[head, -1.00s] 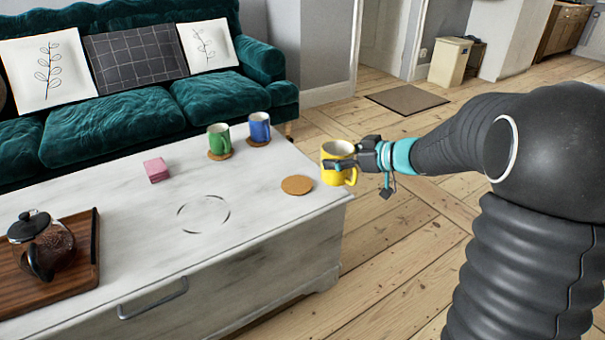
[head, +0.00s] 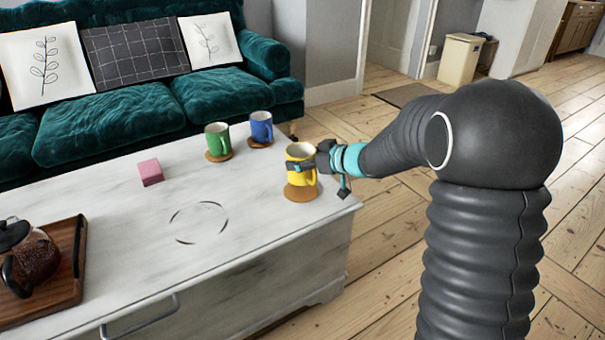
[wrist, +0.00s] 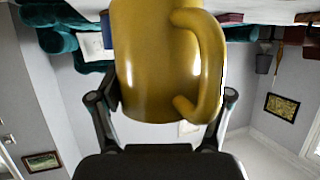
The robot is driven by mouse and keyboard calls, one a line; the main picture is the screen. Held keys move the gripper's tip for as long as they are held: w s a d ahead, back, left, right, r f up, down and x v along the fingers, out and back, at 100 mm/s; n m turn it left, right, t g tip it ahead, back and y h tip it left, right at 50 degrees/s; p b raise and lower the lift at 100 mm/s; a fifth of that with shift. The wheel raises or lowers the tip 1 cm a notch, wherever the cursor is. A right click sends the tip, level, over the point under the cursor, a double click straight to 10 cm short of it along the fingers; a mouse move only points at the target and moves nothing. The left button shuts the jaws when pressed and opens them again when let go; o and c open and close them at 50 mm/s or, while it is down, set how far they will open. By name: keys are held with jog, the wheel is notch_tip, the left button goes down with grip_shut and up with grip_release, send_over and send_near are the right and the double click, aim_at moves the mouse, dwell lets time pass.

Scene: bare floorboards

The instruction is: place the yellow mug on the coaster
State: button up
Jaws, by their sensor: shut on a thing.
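The yellow mug (head: 299,178) is upright in my gripper, over the round cork coaster (head: 300,193) near the right end of the white table. The coaster shows below the mug; I cannot tell whether the mug's base touches it or hangs just above. My gripper (head: 306,164) reaches in from the right and is shut on the mug's body. In the wrist view, the mug (wrist: 150,65) fills the middle between my fingers, with its handle on the right; the coaster is hidden there.
A green mug (head: 216,140) and a blue mug (head: 261,127) stand on coasters at the back of the table (head: 130,225). A pink block (head: 150,172) lies to the left. A coffee pot (head: 35,262) sits on a wooden tray (head: 72,285). The table's right edge is close.

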aim_at(310, 172)
jog(key=shift+f+b, duration=0.65)
jog(key=shift+f, duration=1.35)
jog(key=shift+f, duration=0.15)
jog(key=o, duration=1.4)
jog(key=shift+c, duration=0.2)
